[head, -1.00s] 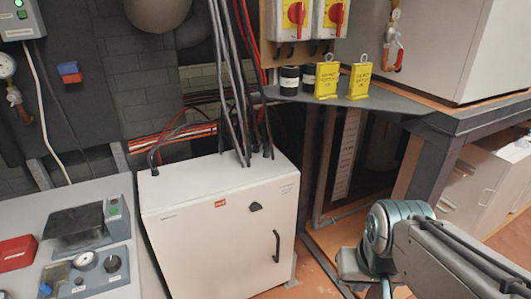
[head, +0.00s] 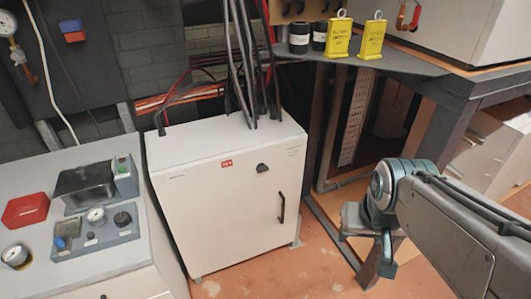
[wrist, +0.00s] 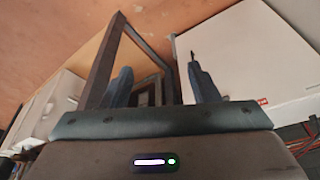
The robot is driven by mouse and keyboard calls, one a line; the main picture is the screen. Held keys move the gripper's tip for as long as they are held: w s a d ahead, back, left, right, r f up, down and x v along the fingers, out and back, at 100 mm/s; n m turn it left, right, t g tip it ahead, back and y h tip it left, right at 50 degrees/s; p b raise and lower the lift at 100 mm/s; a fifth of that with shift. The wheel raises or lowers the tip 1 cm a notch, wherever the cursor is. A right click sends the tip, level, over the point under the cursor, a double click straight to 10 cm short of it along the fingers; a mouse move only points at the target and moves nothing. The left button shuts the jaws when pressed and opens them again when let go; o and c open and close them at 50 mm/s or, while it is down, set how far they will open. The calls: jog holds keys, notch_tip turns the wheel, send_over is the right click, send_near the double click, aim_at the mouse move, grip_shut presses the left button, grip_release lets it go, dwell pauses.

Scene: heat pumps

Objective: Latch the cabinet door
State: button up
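The white cabinet (head: 165,143) stands on the floor left of my gripper. Its door (head: 225,220) looks closed, or nearly so; I cannot tell if it is latched. A small black latch knob (head: 262,168) is at the door's upper right, and a black vertical bar handle (head: 282,207) is below it. My gripper (head: 367,250) is right of the cabinet, apart from it and pointing down. In the wrist view my gripper (wrist: 160,85) has its fingers spread with nothing between them. A white panel with a red label, seemingly the cabinet (wrist: 238,52), shows at the right there.
A grey control console (head: 145,262) stands close at the cabinet's left. Cables (head: 240,70) enter the cabinet's top. A dark-framed bench (head: 440,150) is behind my arm on the right. Orange-brown floor (head: 265,275) is clear before the cabinet.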

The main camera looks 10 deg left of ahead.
jog(key=shift+o, duration=0.5)
jog(key=w+a+f+n+t+b, duration=0.1)
jog(key=w+f+t+b, duration=0.3)
jog(key=w+f+b, duration=0.5)
jog(key=w, duration=0.3)
jog(key=shift+w+a+f, duration=0.15)
jog(key=shift+a+f, duration=0.05)
jog(key=shift+f, duration=0.05)
jog(key=n+t+y+b, duration=0.5)
jog(key=t+y+b, duration=0.35)
jog(key=b, duration=1.15)
send_near(264, 171)
jog(key=shift+y, duration=0.25)
jog(key=b+x, duration=0.2)
jog(key=x, duration=0.6)
jog(key=shift+w+a+f, duration=0.1)
jog(key=shift+w, duration=0.2)
jog(key=c, duration=1)
